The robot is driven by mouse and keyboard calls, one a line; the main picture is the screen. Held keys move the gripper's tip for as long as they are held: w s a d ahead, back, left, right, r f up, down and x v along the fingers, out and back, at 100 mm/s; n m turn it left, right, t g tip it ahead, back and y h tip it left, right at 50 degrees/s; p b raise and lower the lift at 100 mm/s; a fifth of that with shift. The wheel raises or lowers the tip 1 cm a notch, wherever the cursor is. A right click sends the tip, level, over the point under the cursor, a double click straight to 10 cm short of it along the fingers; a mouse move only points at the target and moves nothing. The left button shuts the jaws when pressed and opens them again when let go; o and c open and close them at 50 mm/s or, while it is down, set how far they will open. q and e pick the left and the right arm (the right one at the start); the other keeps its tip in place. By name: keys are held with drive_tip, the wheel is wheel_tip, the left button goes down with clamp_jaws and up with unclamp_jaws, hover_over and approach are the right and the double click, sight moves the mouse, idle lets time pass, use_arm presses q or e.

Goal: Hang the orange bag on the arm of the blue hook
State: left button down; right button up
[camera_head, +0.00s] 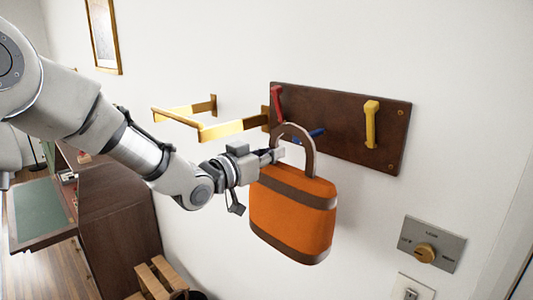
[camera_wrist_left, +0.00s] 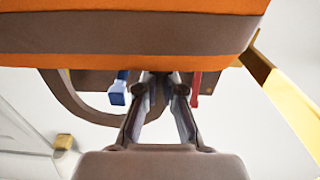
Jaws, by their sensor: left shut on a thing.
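The orange bag (camera_head: 290,215) has brown bands and a brown arched handle (camera_head: 309,148). My left gripper (camera_head: 277,155) is shut on the bag and holds it upright in front of the wall board. In the left wrist view the bag (camera_wrist_left: 130,30) fills the top, and my gripper fingers (camera_wrist_left: 160,95) reach towards its handle. The blue hook (camera_head: 309,136) sticks out from the board behind the handle; part of it shows through the handle's opening. The blue hook also shows in the left wrist view (camera_wrist_left: 118,90), beside the fingers. I cannot tell whether handle and hook touch. My right gripper is not in view.
The dark brown board (camera_head: 340,115) also carries a red hook (camera_head: 277,102) and a yellow hook (camera_head: 370,122). A brass rail (camera_head: 235,128) juts from the wall at left. A dial plate (camera_head: 432,245) is at lower right. A wooden cabinet (camera_head: 115,205) stands at lower left.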

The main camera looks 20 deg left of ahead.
use_arm(q)
drive_tip(key=w+d+f, duration=0.1)
drive_tip(key=w+d, duration=0.1)
drive_tip(key=w, duration=0.4)
drive_tip(key=shift+w+d+f, duration=0.15)
drive_tip(key=shift+w+f, duration=0.05)
drive_tip(key=shift+f, duration=0.2)
idle(0.5)
drive_tip(key=c, duration=1.2)
unclamp_jaws()
drive_tip(key=shift+s, duration=0.1)
drive_tip(key=shift+s, duration=0.1)
